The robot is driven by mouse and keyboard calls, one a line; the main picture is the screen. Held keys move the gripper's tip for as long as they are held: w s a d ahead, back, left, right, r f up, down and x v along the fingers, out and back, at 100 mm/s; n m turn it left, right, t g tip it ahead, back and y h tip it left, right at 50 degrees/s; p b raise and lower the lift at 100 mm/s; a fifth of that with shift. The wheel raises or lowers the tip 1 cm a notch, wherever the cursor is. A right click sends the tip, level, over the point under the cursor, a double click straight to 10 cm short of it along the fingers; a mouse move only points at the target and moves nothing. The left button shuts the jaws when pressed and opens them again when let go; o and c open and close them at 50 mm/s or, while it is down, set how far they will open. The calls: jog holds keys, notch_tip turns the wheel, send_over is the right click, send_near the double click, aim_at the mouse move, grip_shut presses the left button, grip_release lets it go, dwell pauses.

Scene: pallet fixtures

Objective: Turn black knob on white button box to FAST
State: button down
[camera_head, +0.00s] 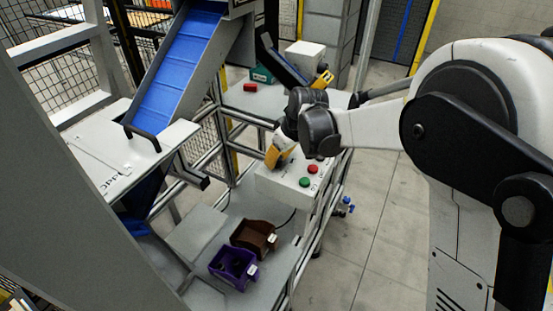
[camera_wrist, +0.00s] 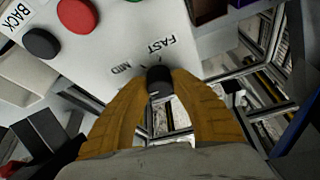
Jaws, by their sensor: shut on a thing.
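The white button box (camera_head: 270,186) stands in the middle of the head view. It also fills the upper part of the wrist view (camera_wrist: 125,45), with the printed words FAST, MID and BACK. The black knob (camera_wrist: 158,80) sits near the box's edge, close to FAST and MID. My gripper (camera_head: 274,158) has yellow fingers and reaches down to the box. In the wrist view my gripper (camera_wrist: 158,88) is shut on the knob, one finger on each side. The fingers hide the knob in the head view. I cannot tell which label the knob points at.
A red button (camera_head: 312,169) and a green button (camera_head: 305,182) sit on the box. The wrist view shows a dark round button (camera_wrist: 40,43) beside BACK. Purple (camera_head: 233,266) and brown (camera_head: 254,237) bins stand below. A blue chute (camera_head: 178,70) slopes behind.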

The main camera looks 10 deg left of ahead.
jog(key=shift+m, duration=0.3)
jog(key=m+h, duration=0.1)
jog(key=m, duration=0.1)
jog(key=m+t, duration=0.1)
jog(key=m, duration=0.2)
jog(key=shift+h, duration=0.4)
jog(key=m+h, duration=0.1)
jog(key=m, duration=0.2)
jog(key=m+t+h, duration=0.1)
jog(key=m, duration=0.2)
jog(key=shift+m+p, duration=0.3)
jog(key=shift+p, duration=0.05)
jog(key=m+h, duration=0.1)
jog(key=m, duration=0.2)
jog(key=m+g+h, duration=0.1)
jog(key=m, duration=0.2)
jog(key=shift+h, duration=0.4)
jog(key=m, duration=0.3)
jog(key=m+g+h+p, duration=0.1)
jog(key=m, duration=0.1)
jog(key=shift+m+g, duration=0.3)
jog(key=shift+m, duration=0.1)
jog(key=c, duration=1.1)
grip_release()
